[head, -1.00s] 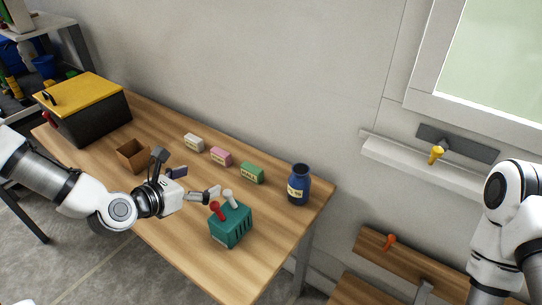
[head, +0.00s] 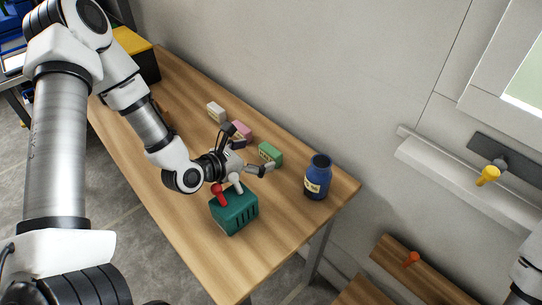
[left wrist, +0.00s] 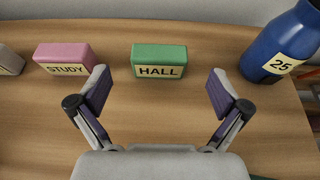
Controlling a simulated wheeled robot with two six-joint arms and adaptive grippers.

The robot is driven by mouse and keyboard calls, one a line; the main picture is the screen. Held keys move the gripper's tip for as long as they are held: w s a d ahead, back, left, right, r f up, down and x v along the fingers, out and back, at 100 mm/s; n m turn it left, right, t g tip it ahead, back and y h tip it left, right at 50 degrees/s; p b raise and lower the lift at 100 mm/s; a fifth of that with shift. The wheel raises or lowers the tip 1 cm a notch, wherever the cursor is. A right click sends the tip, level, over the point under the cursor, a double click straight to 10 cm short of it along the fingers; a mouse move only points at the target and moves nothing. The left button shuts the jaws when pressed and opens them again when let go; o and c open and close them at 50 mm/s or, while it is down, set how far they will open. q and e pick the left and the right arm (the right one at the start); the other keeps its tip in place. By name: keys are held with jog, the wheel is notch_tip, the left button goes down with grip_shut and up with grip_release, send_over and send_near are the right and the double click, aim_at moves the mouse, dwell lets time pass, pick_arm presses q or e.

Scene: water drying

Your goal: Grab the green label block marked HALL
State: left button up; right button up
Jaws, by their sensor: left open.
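The green HALL block (head: 270,153) lies on the wooden table, between the pink block and the blue bottle. In the left wrist view the green block (left wrist: 159,60) sits ahead of the fingers, centred between them, its HALL label facing me. My left gripper (head: 253,157) is open and empty, just short of the block; its two fingers also show in the left wrist view (left wrist: 158,92), apart and touching nothing. My right gripper is not in view; only part of my right arm shows at the right edge.
A pink STUDY block (left wrist: 63,56) and a white block (head: 216,112) stand left of the green one. A blue bottle marked 25 (head: 318,177) stands to its right. A teal box (head: 235,211) with red and white levers is close below my left gripper. The wall is behind.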

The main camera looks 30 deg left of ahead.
aim_at(268, 151)
pick_arm(q)
jog(key=x, duration=0.5)
jog(key=shift+w+f, duration=0.1)
jog(key=c, duration=1)
